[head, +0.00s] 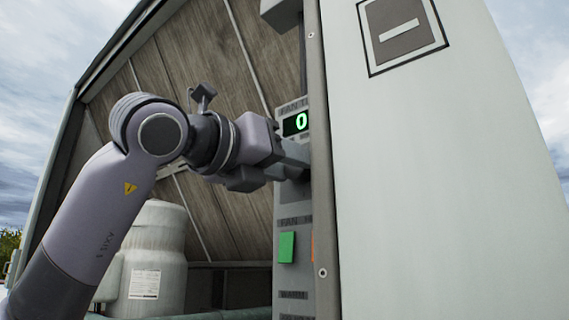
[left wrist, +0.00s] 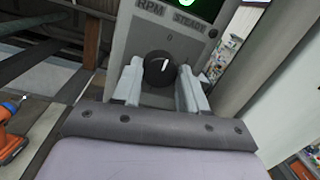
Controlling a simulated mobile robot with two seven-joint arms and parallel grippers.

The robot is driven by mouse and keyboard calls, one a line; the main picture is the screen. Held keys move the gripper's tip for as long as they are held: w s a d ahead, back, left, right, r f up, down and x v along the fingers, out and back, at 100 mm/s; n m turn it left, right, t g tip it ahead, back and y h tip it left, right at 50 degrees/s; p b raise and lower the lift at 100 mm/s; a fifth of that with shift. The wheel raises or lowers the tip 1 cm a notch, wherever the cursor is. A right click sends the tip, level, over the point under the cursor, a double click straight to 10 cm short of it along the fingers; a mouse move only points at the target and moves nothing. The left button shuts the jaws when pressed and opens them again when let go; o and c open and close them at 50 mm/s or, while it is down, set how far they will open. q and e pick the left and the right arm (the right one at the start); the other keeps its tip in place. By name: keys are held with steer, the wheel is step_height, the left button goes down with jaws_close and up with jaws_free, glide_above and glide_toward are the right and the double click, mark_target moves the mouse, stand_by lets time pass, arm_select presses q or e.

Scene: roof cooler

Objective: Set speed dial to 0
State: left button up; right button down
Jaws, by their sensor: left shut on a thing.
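The speed dial (left wrist: 157,70) is a round black knob on a grey control panel (left wrist: 215,62). Its white mark points up, close to the "0" printed above it. My left gripper (left wrist: 160,76) is shut on the dial, one finger on each side. In the head view the left gripper (head: 292,158) reaches the panel just under a display (head: 296,123) that reads a green "0". The dial is hidden there behind the gripper. My right gripper is in neither view.
A green button (head: 286,247) is lower on the panel, with an orange part (head: 313,247) partly hidden beside it. A large pale wall (head: 430,180) closes off the right. A whitish tank (head: 155,250) stands at lower left. An orange tool (left wrist: 10,145) lies at the wrist view's left edge.

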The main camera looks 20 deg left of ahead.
arm_select(q)
steer(key=o, duration=1.1)
steer(key=shift+c, duration=0.2)
steer(key=b+v, duration=0.1)
steer(key=v, duration=0.6)
steer(key=shift+s+b, duration=0.15)
steer(key=shift+b, duration=0.15)
